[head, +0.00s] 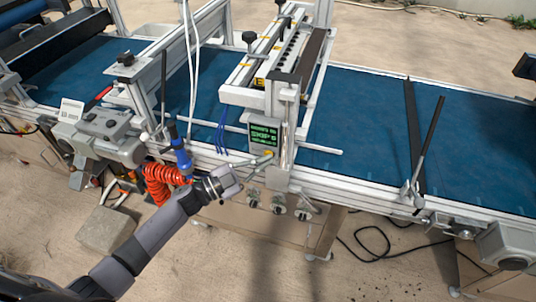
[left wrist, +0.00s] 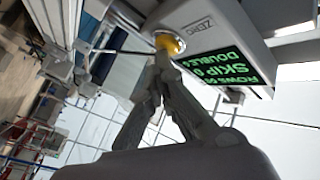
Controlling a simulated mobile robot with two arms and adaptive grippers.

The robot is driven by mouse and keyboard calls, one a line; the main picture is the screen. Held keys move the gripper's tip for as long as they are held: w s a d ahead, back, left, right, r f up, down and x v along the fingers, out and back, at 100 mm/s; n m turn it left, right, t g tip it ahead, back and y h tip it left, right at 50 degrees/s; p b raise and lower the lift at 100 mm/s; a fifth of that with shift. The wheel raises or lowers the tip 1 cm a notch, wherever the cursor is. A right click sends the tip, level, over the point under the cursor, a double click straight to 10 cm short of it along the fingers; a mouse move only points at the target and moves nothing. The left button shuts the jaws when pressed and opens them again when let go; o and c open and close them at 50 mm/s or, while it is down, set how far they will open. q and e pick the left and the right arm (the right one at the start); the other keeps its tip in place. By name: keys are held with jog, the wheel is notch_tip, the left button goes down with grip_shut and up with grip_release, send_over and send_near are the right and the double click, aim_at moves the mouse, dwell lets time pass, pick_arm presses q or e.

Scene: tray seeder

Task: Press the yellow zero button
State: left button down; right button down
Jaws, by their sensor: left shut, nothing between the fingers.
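The yellow zero button (left wrist: 170,43) is on the end of the grey control box (left wrist: 218,18), beside a printed "ZERO" label. The box's screen (left wrist: 225,58) shows green text including "SKIP 0". In the head view, this screen (head: 264,134) is on the front of the seeder, with the yellow button just below it, mostly hidden by my fingers. My left gripper (head: 270,158) is shut and empty, its fingertips at the button. In the left wrist view, its fingertips (left wrist: 163,60) overlap the button's lower edge; I cannot tell whether they press it.
A blue conveyor belt (head: 375,110) runs behind the box. A blue-handled tool (head: 181,155) and a red coiled hose (head: 165,180) hang left of my gripper. Several small valves (head: 279,208) sit below the box.

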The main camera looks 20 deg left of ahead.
pick_arm(q)
jog(key=shift+s+a, duration=0.1)
jog(key=shift+s, duration=0.6)
jog(key=shift+p, duration=0.3)
jog(key=s+p, duration=0.2)
jog(key=s, duration=0.3)
dwell(0.4)
